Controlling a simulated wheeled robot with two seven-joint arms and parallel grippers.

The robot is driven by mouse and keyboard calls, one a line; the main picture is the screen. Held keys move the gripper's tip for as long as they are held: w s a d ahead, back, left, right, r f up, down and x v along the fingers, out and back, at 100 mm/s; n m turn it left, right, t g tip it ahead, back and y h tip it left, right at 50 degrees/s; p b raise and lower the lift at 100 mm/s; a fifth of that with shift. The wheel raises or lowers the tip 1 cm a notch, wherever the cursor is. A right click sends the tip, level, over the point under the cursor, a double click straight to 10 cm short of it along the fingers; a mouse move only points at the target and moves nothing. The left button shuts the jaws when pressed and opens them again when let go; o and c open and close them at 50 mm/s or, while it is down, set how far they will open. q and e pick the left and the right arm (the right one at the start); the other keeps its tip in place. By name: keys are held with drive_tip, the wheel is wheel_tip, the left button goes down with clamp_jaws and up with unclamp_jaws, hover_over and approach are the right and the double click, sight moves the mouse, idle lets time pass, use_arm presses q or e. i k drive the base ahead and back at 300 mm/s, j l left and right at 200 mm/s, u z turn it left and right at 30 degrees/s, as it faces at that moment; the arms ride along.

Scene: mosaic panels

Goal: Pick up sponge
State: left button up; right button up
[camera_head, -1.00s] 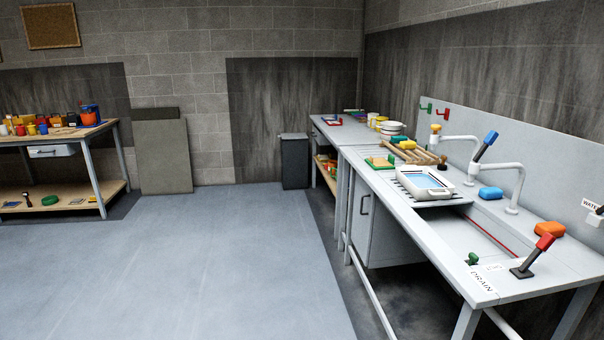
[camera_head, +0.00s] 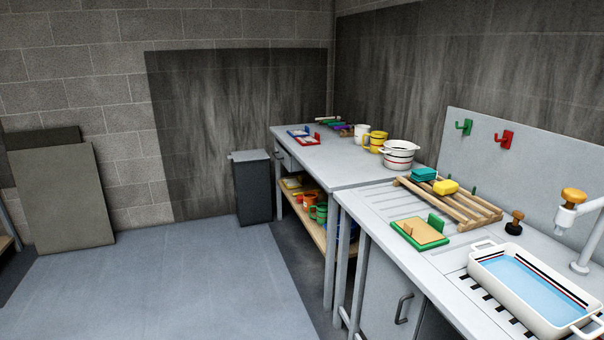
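A yellow block that looks like a sponge (camera_head: 446,187) lies on the wooden slatted rack (camera_head: 470,212) on the counter. A teal block of similar shape (camera_head: 424,174) lies just behind it to the left. I cannot tell for certain which block is the sponge. Neither of my grippers is in view.
A white tub of water (camera_head: 485,288) stands at the front right. A green-edged board (camera_head: 419,232) and black-based knob (camera_head: 514,222) sit near the rack. Pots and cups (camera_head: 398,154) stand behind. A dark bin (camera_head: 252,187) stands left of the bench; the floor (camera_head: 170,290) is clear.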

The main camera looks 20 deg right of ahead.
sight(447, 187)
drive_tip(key=i+z, duration=0.15)
drive_tip(key=i, duration=0.65)
drive_tip(key=i+j+z, duration=0.2)
drive_tip(key=i, duration=0.6)
